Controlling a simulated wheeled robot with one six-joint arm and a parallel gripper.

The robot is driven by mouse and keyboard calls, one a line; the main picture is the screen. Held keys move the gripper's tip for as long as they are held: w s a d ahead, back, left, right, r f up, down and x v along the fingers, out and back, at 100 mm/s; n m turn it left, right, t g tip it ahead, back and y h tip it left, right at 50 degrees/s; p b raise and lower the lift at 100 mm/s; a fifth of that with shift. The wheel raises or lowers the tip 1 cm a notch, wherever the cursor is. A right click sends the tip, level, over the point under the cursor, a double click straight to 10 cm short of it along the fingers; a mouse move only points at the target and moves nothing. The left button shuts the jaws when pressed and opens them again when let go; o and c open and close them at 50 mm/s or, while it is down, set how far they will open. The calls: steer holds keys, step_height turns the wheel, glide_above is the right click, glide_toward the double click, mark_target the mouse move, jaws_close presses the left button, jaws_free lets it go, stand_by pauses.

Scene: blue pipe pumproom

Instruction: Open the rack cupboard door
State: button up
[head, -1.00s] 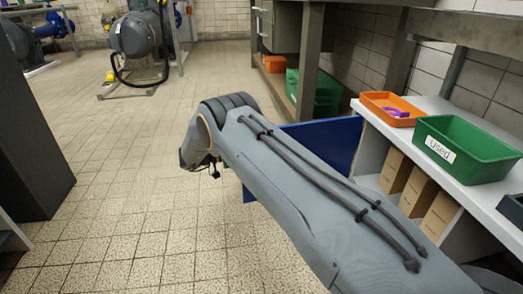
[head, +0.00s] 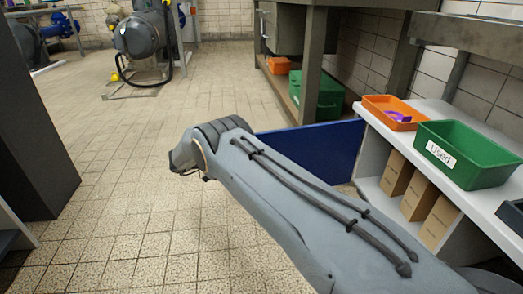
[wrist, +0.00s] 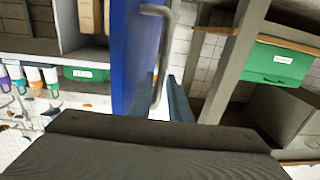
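The blue cupboard door (head: 310,150) stands swung out from the white rack cupboard (head: 372,158) in the head view. In the wrist view the door (wrist: 132,50) is seen at a steep angle, with its grey bar handle (wrist: 162,60) on its right side. My gripper (wrist: 160,98) is at the near end of the handle. One blue-grey finger shows right of the handle with a gap between them. In the head view my arm hides the gripper and the door's lower part.
On the cupboard top are an orange tray (head: 397,112) and a green bin (head: 467,154) marked "Used". Cardboard boxes (head: 415,197) stand inside. A dark cabinet (head: 38,125) is at the left. Tiled floor between is clear. A workbench (head: 318,60) stands behind the door.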

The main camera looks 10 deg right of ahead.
steer(key=shift+s+a, duration=0.1)
steer(key=shift+a, duration=1.1)
